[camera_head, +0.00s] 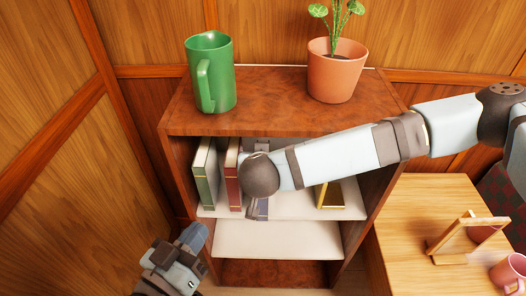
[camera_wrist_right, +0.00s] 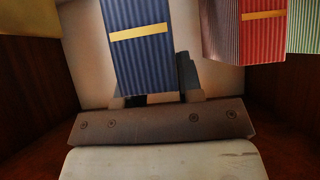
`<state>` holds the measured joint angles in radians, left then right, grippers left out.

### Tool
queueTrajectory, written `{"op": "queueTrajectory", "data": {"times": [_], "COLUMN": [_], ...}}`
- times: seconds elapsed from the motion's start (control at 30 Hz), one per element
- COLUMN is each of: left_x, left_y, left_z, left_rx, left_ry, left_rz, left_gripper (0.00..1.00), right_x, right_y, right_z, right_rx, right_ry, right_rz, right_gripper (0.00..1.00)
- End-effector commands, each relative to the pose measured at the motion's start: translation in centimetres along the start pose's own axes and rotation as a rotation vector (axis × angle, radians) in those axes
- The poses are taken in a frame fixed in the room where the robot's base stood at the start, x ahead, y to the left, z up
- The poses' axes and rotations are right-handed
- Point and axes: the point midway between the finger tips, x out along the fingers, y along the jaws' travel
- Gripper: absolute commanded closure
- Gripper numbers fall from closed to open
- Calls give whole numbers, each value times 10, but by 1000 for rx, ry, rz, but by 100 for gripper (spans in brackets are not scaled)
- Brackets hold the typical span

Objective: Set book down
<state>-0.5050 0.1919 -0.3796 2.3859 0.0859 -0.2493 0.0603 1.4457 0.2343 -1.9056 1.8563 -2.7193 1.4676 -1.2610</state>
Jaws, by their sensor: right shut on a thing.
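A blue ribbed book (camera_wrist_right: 141,50) with a gold band is in my right gripper (camera_wrist_right: 160,92), in the right wrist view. One dark finger shows beside the book; the other is mostly hidden behind it. In the head view my right arm reaches into the upper compartment of the wooden bookcase (camera_head: 290,120) and hides most of the book. A red book (camera_head: 232,175) and a green book (camera_head: 205,175) stand upright to the left of this gripper, on the white shelf (camera_head: 290,205). Whether the blue book touches the shelf I cannot tell. My left gripper (camera_head: 190,245) is low at the left, outside the bookcase.
A green mug (camera_head: 210,75) and a potted plant (camera_head: 336,72) stand on the bookcase top. A gold bookend-like object (camera_head: 329,195) is on the shelf's right. A wooden table (camera_head: 420,215) at right holds a wooden stand (camera_head: 460,238) and pink mug (camera_head: 510,272). The lower shelf is clear.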

Motion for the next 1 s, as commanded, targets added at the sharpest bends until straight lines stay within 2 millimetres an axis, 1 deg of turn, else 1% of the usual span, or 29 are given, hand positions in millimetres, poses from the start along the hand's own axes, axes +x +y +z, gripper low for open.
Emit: {"op": "queueTrajectory", "data": {"times": [0.2, 0.33, 0.4, 0.6, 0.73, 0.87, 0.9, 0.97, 1.0], "left_x": [2, 4, 4, 4, 3, 2, 3, 3, 2], "left_y": [3, 6, 6, 9, 9, 9, 10, 10, 10], "left_z": [-1, -5, -4, -14, -15, -12, -15, -16, -17], "left_rx": [-8, -13, -17, -22, -22, -26, -26, -25, -24], "left_ry": [25, 40, 49, 83, 83, 88, 92, 93, 94], "left_rz": [9, 17, 19, 27, 27, 29, 31, 32, 32], "left_gripper": [100, 100, 100, 100, 100, 100, 100, 100, 100], "right_x": [18, 26, 28, 27, 27, 30, 28, 28, 28], "right_y": [0, 0, 0, 0, 0, 0, 0, 0, 0], "right_z": [-15, -21, -19, -20, -19, -16, -16, -16, -16], "right_rx": [3, 3, 2, 1, 1, 1, 1, 1, 1], "right_ry": [4, 4, 2, 3, 3, 3, 1, 1, 1], "right_rz": [1, 0, -1, 0, 0, 0, 1, 1, 1], "right_gripper": [100, 100, 100, 100, 100, 100, 57, 43, 41]}}
